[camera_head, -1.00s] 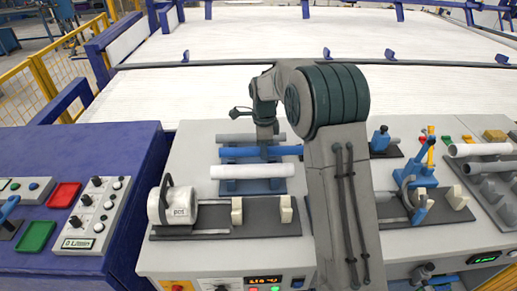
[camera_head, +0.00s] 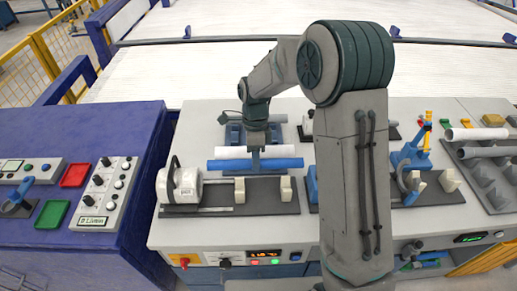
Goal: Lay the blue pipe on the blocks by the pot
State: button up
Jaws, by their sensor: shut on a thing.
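My gripper (camera_head: 257,150) is shut on the blue pipe (camera_head: 285,163) near its middle and points down. The pipe lies level, left to right, above the back edge of the dark plate (camera_head: 265,202). Two cream blocks (camera_head: 240,190) (camera_head: 286,188) stand upright on that plate, in front of the pipe and below it. The white pot (camera_head: 186,186), with a dark band, lies at the plate's left end. The fingertips are too small to make out well.
A white pipe (camera_head: 228,153) shows just behind the blue one, partly hidden by my gripper. Blue rack parts (camera_head: 234,132) and a grey pipe (camera_head: 279,118) are farther back. My arm covers the bench right of the plate. A blue clamp fixture (camera_head: 409,158) stands farther right.

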jog(key=shift+f+b, duration=3.4)
jog(key=shift+f, duration=1.8)
jog(key=o, duration=1.1)
